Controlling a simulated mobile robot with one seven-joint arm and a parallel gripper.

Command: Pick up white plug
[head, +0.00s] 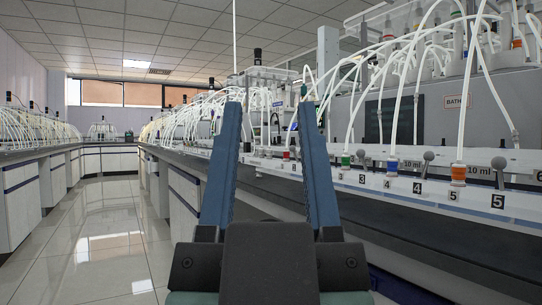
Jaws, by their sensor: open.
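My gripper (270,108) is in the lower middle of the head view. Its two long blue fingers stand apart and point forward, with nothing held between them. I cannot make out a plug that is clearly white. A small red plug (286,155) shows farther back, beyond the gap between my fingers. My fingers hide part of the rack.
The white rack (432,190) runs along the bench on the right, with grey round knobs and many arching white tubes (420,75). A bench (20,195) with more tubes stands at the left. The tiled aisle floor (100,240) is clear.

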